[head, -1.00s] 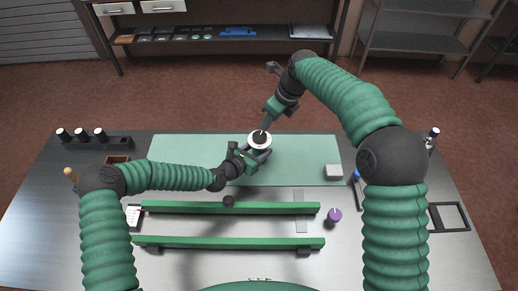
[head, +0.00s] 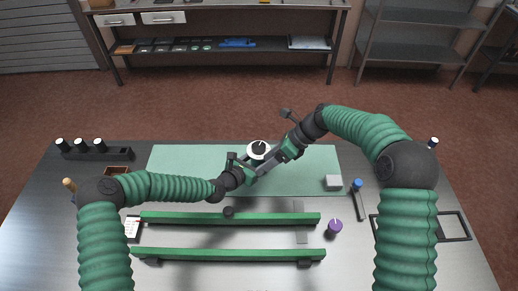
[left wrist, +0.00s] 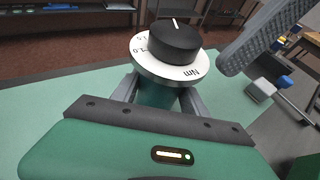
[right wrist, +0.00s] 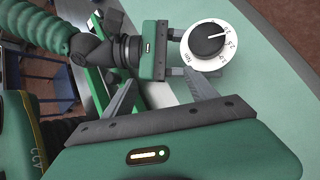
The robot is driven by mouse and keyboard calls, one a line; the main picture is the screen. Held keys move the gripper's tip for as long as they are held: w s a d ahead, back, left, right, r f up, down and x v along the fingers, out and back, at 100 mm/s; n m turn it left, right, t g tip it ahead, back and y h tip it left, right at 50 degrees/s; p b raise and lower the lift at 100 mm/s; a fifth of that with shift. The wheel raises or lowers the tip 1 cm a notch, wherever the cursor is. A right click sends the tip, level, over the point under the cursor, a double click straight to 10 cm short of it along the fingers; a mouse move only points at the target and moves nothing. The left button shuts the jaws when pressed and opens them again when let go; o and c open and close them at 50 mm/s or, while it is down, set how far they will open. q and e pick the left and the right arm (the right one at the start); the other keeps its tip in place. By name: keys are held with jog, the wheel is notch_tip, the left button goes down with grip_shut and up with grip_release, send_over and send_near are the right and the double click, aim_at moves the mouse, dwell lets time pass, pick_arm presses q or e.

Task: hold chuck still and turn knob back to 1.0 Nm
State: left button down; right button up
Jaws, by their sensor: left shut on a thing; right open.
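The chuck (left wrist: 157,94) is a green body under a white dial (left wrist: 152,66) with printed numbers, topped by a black knob (left wrist: 175,42). The knob's white pointer line faces away from my left wrist camera. The dial shows again in the right wrist view (right wrist: 190,60), with the knob (right wrist: 207,40) on it. My left gripper (left wrist: 160,92) is shut on the chuck below the dial. My right gripper (right wrist: 163,82) is open and empty. Its fingers lie close to the chuck, to the near right in the head view (head: 264,165), and are not around the knob.
A green mat (head: 310,165) lies below. Two green rails (head: 190,218) lie in front. A grey block (head: 333,182), blue-topped tool (head: 358,198) and purple cylinder (head: 335,226) are to the right. A black rack (head: 105,153) stands at the left.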

jog(key=s+f+y, duration=0.2)
jog(key=y, duration=0.1)
jog(key=m+t+y, duration=0.2)
jog(key=t+y, duration=0.2)
jog(key=t, duration=0.7)
send_near(265, 149)
jog(key=x, duration=1.2)
jog(key=shift+w+f, duration=0.1)
jog(key=shift+f, duration=0.05)
jog(key=shift+c, duration=0.4)
jog(key=c, duration=1.3)
